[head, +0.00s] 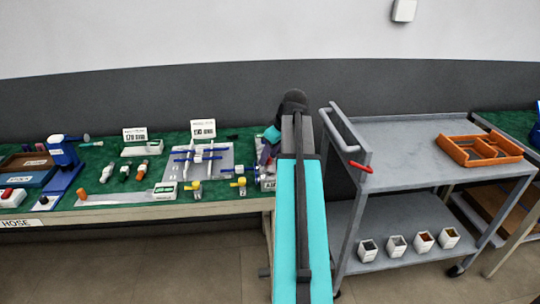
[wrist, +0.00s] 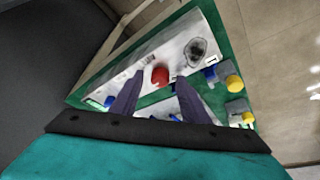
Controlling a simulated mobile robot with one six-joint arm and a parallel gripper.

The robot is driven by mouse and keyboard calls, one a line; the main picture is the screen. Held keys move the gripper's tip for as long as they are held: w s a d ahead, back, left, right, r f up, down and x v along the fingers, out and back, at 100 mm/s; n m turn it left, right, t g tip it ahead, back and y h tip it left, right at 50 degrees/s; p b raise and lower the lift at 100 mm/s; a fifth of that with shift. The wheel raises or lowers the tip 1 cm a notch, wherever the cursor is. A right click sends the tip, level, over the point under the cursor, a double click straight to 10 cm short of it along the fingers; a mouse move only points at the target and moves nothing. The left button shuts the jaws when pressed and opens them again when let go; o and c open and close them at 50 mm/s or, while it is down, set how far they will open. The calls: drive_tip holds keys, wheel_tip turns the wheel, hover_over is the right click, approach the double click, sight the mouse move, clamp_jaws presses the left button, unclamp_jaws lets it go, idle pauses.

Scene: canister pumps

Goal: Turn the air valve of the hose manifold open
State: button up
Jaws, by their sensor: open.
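The panel lettered AIR (head: 270,184) sits at the right end of the green bench, mostly hidden behind my arm in the head view. In the wrist view a white plate (wrist: 139,77) carries a red round knob (wrist: 160,76), which looks like the air valve's handle; its exact setting cannot be told. My gripper (wrist: 153,84) is open, with one purple finger on each side of the knob in the picture. Contact with the knob cannot be made out. In the head view my gripper (head: 264,153) is partly hidden at the bench's right end.
A grey round part (wrist: 195,49) is on the white plate. A grey cart (head: 400,150) with an orange tray (head: 480,148) stands close on the right.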

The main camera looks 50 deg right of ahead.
drive_tip(key=c, duration=1)
drive_tip(key=shift+a+m+p, duration=0.1)
drive_tip(key=shift+m+p, duration=0.35)
drive_tip(key=shift+m, duration=0.05)
drive_tip(key=m+h+p, duration=0.1)
drive_tip(key=m+p, duration=0.1)
drive_tip(key=m, duration=0.1)
drive_tip(key=shift+a+r+h, duration=0.1)
drive_tip(key=shift+a+h, duration=0.05)
drive_tip(key=shift+h, duration=0.15)
drive_tip(key=m+p, duration=0.1)
drive_tip(key=m, duration=0.1)
drive_tip(key=m+g+h+p, duration=0.1)
drive_tip(key=m+p, duration=0.1)
drive_tip(key=shift+w+m+h, duration=0.1)
drive_tip(key=shift+m+h, duration=0.2)
drive_tip(key=shift+m, duration=0.1)
drive_tip(key=m+g+p, duration=0.1)
drive_tip(key=m, duration=0.1)
drive_tip(key=m+h, duration=0.1)
drive_tip(key=m, duration=0.2)
drive_tip(key=shift+w+a+g+p, duration=0.15)
drive_tip(key=shift+w+g+p, duration=0.05)
drive_tip(key=shift+g+p, duration=0.2)
drive_tip(key=shift+m+g+h, duration=0.3)
drive_tip(key=shift+m+g, duration=0.4)
drive_tip(key=shift+m, duration=1.4)
